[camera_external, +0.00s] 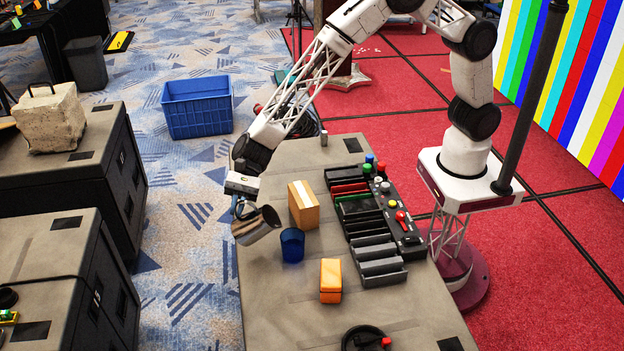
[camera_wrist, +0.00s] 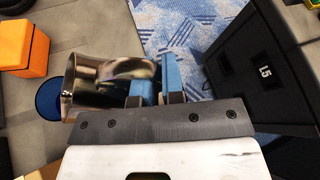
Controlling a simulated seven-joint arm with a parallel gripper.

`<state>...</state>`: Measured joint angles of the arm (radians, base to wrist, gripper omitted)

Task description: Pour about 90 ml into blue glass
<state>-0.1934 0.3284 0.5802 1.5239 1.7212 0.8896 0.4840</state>
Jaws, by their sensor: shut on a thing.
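A blue glass (camera_external: 292,246) stands upright on the grey case top. In the wrist view the blue glass (camera_wrist: 49,98) shows partly, behind the metal pitcher. My gripper (camera_external: 240,203) is shut on the shiny metal pitcher (camera_external: 257,227), at its handle side, left of the glass. The pitcher is held above the case near its left edge and is tilted, with its mouth toward the glass. In the wrist view the pitcher (camera_wrist: 97,86) sits beside the blue fingers of my gripper (camera_wrist: 155,90). No liquid stream is visible, and the contents of both vessels cannot be made out.
A cardboard-coloured box (camera_external: 304,208) stands behind the glass, and an orange box (camera_external: 330,281) stands in front of it to the right. A rack of slots (camera_external: 373,240) and a button panel (camera_external: 398,217) lie right. A black coiled strap (camera_external: 364,338) lies at the front.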

